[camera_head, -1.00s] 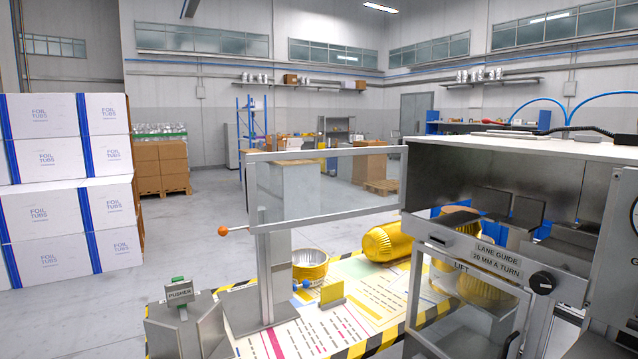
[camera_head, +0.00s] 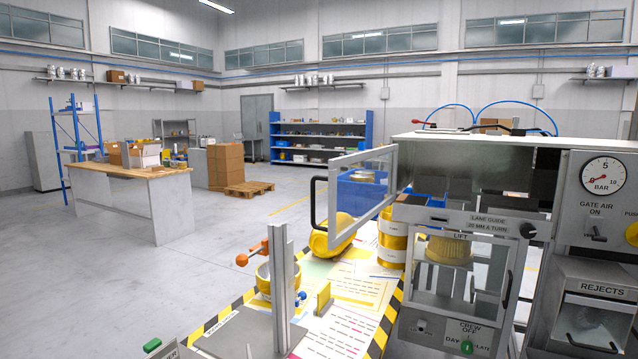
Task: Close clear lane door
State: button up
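The clear lane door (camera_head: 333,205) is a see-through panel in a pale metal frame. It stands swung out to the left of the machine (camera_head: 530,142), at its upper left corner, so it is open. A black bar handle (camera_head: 314,205) is on its free left edge. The machine's dark lane opening (camera_head: 465,170) shows uncovered to the right of the door, above the lane guide label (camera_head: 488,222). My gripper is not in view, so I cannot see its distance from the door or what it holds.
A grey post (camera_head: 281,285) with an orange knob (camera_head: 242,260) stands in front on the striped table. A gold tub (camera_head: 332,236) lies on its side below the door, and stacked gold tubs (camera_head: 392,240) stand beside the machine. Open floor (camera_head: 200,270) lies to the left.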

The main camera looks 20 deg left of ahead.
aim_at(334, 241)
jog(key=j+z, duration=0.2)
jog(key=j, duration=2.2)
jog(key=i, duration=0.05)
